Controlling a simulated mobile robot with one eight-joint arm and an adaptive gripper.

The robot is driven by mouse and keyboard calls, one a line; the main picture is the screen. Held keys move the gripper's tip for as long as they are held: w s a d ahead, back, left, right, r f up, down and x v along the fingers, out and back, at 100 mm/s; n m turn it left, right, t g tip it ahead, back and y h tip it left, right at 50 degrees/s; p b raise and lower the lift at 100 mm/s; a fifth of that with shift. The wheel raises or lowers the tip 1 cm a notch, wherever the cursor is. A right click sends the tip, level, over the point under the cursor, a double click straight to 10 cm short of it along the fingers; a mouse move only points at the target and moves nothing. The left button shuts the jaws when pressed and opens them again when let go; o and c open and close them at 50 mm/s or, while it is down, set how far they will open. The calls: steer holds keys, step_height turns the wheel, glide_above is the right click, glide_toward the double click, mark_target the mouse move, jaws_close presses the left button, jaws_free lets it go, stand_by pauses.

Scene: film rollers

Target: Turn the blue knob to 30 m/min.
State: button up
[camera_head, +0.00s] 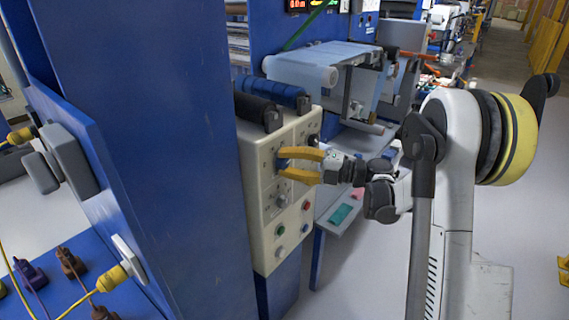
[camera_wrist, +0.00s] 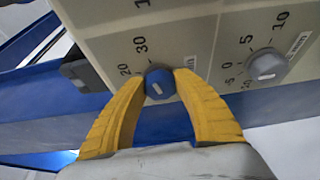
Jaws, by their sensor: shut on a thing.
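The blue knob (camera_wrist: 160,85) sits on the beige control panel (camera_wrist: 110,45), between the yellow fingers of my gripper (camera_wrist: 163,78). Both fingertips touch its sides. A short white mark shows on the knob's face. The printed numbers 20 and 30 stand to its upper left; I cannot tell which number the mark points at. In the head view, my gripper (camera_head: 283,162) reaches the panel (camera_head: 262,225) from the right, and its fingers partly hide the blue knob (camera_head: 281,164).
A grey knob (camera_wrist: 267,66) with its own scale is right of the blue knob in the wrist view. Green (camera_head: 280,230) and red (camera_head: 306,205) buttons sit lower on the panel. Dark and blue rollers (camera_head: 270,91) lie above it. A tall blue machine wall (camera_head: 150,140) stands left.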

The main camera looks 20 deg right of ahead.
steer(key=o, duration=1.2)
steer(key=shift+a, duration=0.1)
steer(key=v, duration=1.2)
steer(key=shift+w, duration=0.1)
